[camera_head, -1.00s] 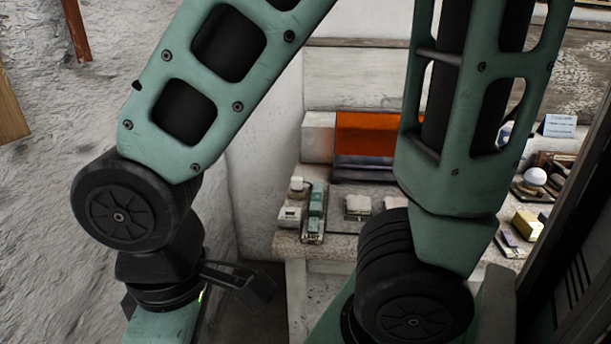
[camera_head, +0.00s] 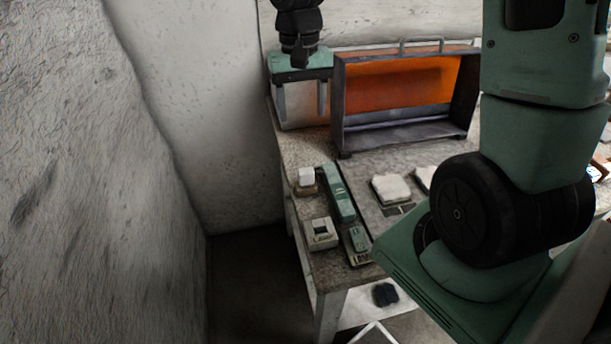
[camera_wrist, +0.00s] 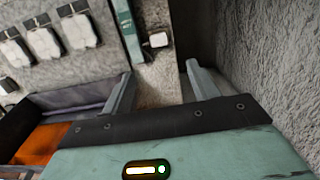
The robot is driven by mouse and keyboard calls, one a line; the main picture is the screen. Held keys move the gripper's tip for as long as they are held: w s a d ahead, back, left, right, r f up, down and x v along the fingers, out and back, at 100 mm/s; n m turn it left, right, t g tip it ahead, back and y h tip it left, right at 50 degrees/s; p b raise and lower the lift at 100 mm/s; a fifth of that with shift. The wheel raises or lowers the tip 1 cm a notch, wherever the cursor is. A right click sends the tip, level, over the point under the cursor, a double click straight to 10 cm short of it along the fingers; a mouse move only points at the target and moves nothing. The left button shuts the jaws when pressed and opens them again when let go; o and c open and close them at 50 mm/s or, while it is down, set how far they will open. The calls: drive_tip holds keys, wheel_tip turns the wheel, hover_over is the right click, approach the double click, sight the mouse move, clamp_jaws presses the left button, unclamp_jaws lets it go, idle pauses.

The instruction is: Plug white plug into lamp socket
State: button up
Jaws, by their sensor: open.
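My gripper (camera_head: 302,112) is open and points down over the far left end of the table, its fingers apart with nothing held. In the wrist view its fingers (camera_wrist: 160,90) frame bare tabletop. A small white cube (camera_head: 306,177), apparently the white plug, sits on a brownish base nearer the front than my gripper. It also shows in the wrist view (camera_wrist: 158,40), ahead of the fingers. A white box (camera_head: 320,233) with a dark-marked top stands near the front left edge. A long green strip (camera_head: 341,195) with a lettered front end lies beside both. I cannot tell which part is the lamp socket.
A dark-framed case with an orange back (camera_head: 400,95) stands at the table's rear. White pads (camera_head: 391,188) lie right of the green strip. A wall (camera_head: 195,100) rises left of the table (camera_head: 305,145). My arm hides the right side.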

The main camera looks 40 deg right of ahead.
hover_over(306, 170)
drive_tip(key=f, duration=0.7)
drive_tip(key=w+f, duration=0.1)
drive_tip(key=f, duration=0.2)
drive_tip(key=shift+d+f, duration=0.2)
drive_tip(key=shift+f, duration=0.2)
drive_tip(key=shift+s+a+f+p, duration=0.1)
drive_tip(key=shift+s+f, duration=0.1)
drive_tip(key=shift+f, duration=0.8)
drive_tip(key=shift+s+a+f+p, duration=0.1)
drive_tip(key=shift+s+f+p, duration=0.1)
drive_tip(key=shift+f, duration=0.8)
drive_tip(key=shift+s+a+f+p, duration=0.1)
drive_tip(key=shift+s+f, duration=0.1)
drive_tip(key=shift+f, duration=0.8)
drive_tip(key=c, duration=1.1)
